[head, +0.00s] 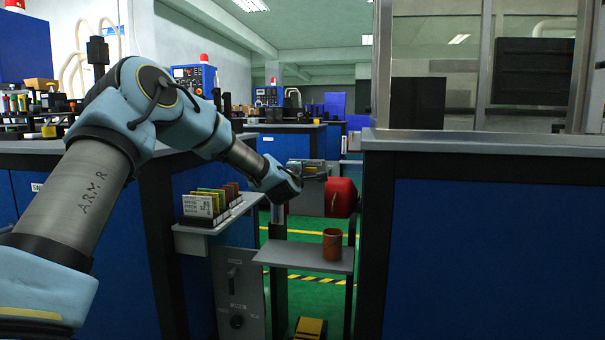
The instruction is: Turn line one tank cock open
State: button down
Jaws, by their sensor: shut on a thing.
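A red tank (341,197) stands out above a small grey shelf, right of the middle of the head view. My gripper (318,172) reaches in from the left at the tank's upper left side. Its jaws are shut on a small part there, which I take to be the tank cock. The jaws hide most of that part, and it is too small to tell which way the cock is turned.
A reddish-brown cup (332,244) stands on the grey shelf (290,256) below the tank. A rack of coloured cards (212,204) sits on a side ledge at left. A blue-panelled counter (480,250) closes off the right. Green floor shows between the counters.

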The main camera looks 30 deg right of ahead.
dwell(0.4)
jog(key=c, duration=0.8)
grip_release()
jog(key=p+v, duration=0.1)
jog(key=v, duration=0.9)
jog(key=shift+s+a, duration=0.3)
